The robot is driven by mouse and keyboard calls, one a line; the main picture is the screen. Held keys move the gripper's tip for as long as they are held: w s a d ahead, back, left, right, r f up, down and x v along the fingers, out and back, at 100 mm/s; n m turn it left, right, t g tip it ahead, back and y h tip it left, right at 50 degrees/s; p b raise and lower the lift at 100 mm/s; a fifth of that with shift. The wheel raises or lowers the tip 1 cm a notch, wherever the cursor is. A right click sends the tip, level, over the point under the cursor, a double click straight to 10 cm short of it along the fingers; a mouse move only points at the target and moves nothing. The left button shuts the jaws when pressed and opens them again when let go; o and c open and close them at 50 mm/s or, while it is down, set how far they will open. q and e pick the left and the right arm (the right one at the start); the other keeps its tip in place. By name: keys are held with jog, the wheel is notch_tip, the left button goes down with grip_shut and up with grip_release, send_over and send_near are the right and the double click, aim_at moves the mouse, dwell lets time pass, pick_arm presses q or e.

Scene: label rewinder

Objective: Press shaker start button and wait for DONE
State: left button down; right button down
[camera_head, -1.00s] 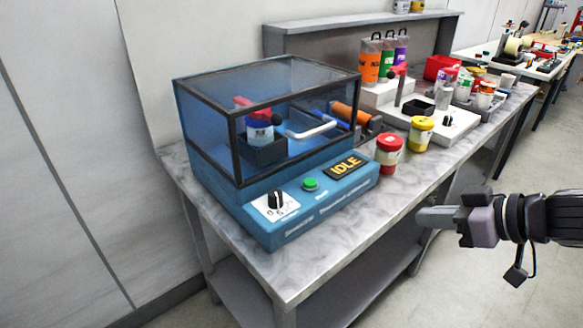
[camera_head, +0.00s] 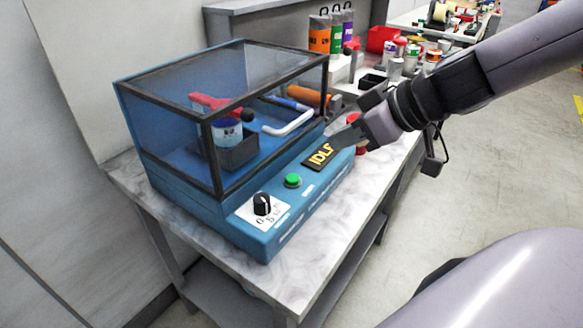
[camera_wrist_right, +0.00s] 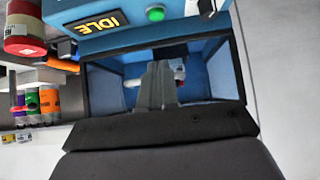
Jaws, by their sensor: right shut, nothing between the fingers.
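The blue shaker (camera_head: 215,215) stands on the marble-topped bench with its clear dark-framed hood closed. Its green start button (camera_head: 293,180) is on the sloping front panel, between the black dial (camera_head: 262,204) and the display (camera_head: 319,157). A container with a red clamp (camera_head: 226,127) sits inside the hood. My right gripper (camera_head: 337,140) is shut and empty, above the display's far end, apart from the button. The right wrist view also shows the button (camera_wrist_right: 155,14) and display (camera_wrist_right: 97,23). My left gripper is not in view.
A red jar (camera_wrist_right: 25,32) stands beside the shaker, mostly hidden in the head view. Several bottles and bins crowd the bench behind. The bench top (camera_head: 315,266) in front is clear.

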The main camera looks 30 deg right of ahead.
jog(key=shift+s+d, duration=0.1)
jog(key=b, duration=0.4)
send_near(291, 177)
jog(key=w, duration=0.1)
jog(key=w+a+f, duration=0.1)
jog(key=w+f, duration=0.1)
jog(key=shift+w+a, duration=0.25)
jog(key=shift+w, duration=0.1)
jog(key=shift+f, duration=1)
